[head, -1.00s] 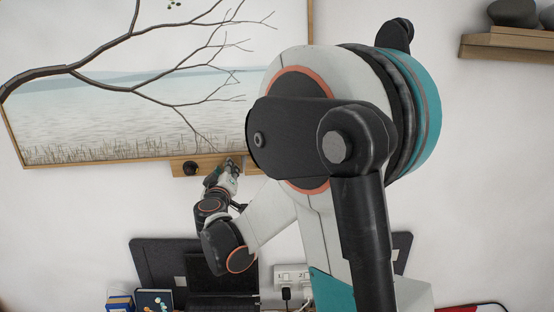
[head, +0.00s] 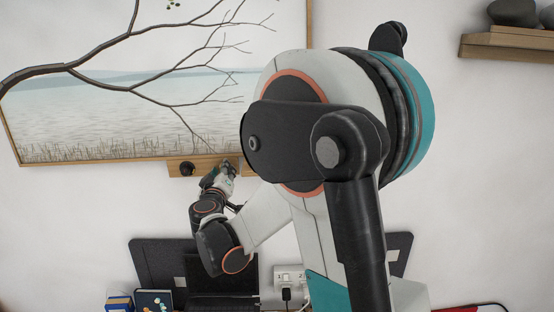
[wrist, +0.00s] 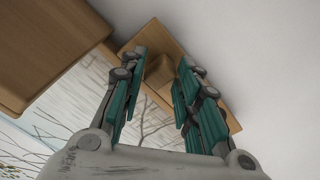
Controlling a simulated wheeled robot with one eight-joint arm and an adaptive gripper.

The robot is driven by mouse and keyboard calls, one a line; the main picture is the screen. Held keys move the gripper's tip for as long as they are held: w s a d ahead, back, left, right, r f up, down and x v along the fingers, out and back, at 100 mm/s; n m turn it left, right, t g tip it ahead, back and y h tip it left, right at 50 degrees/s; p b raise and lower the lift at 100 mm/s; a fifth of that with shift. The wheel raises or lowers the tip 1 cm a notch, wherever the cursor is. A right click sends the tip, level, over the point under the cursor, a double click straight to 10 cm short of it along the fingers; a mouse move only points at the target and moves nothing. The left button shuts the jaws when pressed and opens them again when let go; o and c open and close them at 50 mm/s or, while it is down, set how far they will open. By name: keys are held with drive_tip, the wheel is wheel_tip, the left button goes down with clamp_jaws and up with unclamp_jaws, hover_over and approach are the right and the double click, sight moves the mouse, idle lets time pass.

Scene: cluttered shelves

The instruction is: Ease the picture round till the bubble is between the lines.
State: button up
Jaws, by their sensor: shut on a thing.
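The picture (head: 110,105), a lake scene with bare branches in a thin wooden frame, hangs on the wall at upper left in the head view. It looks slightly tilted, and my arm hides its right part. My gripper (head: 228,168) is at its lower edge, beside a short wooden ledge (head: 205,160). In the wrist view my gripper (wrist: 162,60) has its teal fingers closed on a small wooden block (wrist: 157,76), against a wooden board (wrist: 152,38). I cannot make out the bubble or its lines in either view.
Below are a dark screen (head: 160,262), small books (head: 153,299) and a wall socket (head: 289,277). A shelf with dark stones (head: 508,46) is at upper right. The wall between is bare.

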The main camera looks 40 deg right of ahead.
drive_tip(key=shift+w+a+f, duration=0.15)
drive_tip(key=shift+a, duration=0.15)
idle(0.5)
drive_tip(key=o, duration=1)
drive_tip(key=shift+b+v, duration=0.4)
drive_tip(key=shift+v, duration=2.6)
